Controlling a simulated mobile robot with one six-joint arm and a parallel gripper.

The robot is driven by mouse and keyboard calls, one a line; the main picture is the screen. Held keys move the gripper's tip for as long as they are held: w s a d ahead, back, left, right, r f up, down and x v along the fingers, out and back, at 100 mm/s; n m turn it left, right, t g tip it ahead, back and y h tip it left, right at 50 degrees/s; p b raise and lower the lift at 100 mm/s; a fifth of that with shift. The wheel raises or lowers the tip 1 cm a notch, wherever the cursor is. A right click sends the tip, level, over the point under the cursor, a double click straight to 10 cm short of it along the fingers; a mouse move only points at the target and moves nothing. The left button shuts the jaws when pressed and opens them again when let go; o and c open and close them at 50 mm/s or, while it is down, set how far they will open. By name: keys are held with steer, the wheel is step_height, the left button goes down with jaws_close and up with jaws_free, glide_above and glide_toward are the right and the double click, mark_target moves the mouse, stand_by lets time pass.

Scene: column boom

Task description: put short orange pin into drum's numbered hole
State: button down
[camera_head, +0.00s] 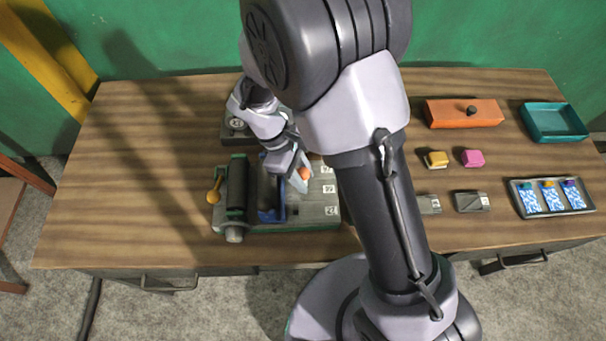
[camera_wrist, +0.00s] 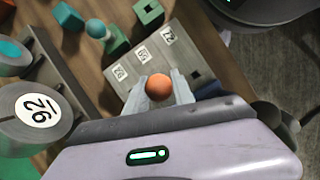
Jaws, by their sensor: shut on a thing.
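My gripper (camera_head: 300,178) is shut on the orange pin (camera_head: 304,174), above the grey fixture (camera_head: 318,212) on the bench. In the wrist view the pin's rounded orange end (camera_wrist: 158,87) shows between the pale fingers (camera_wrist: 158,93); its lower part is hidden. A dark drum-like cylinder (camera_head: 237,190) lies on the fixture, left of my gripper. No hole in it can be made out.
White number labels (camera_head: 329,188) run along the fixture's right side. Orange box (camera_head: 463,112), teal tray (camera_head: 553,122) and card tray (camera_head: 551,197) are at right. The bench's left is clear.

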steer(key=shift+f, duration=0.1)
steer(key=shift+f+b, duration=0.45)
steer(key=shift+f, duration=0.25)
steer(key=shift+f, duration=0.1)
steer(key=shift+f+b, duration=0.55)
steer(key=shift+f, duration=0.2)
steer(key=c, duration=1)
jaws_free()
steer(key=shift+r, duration=0.1)
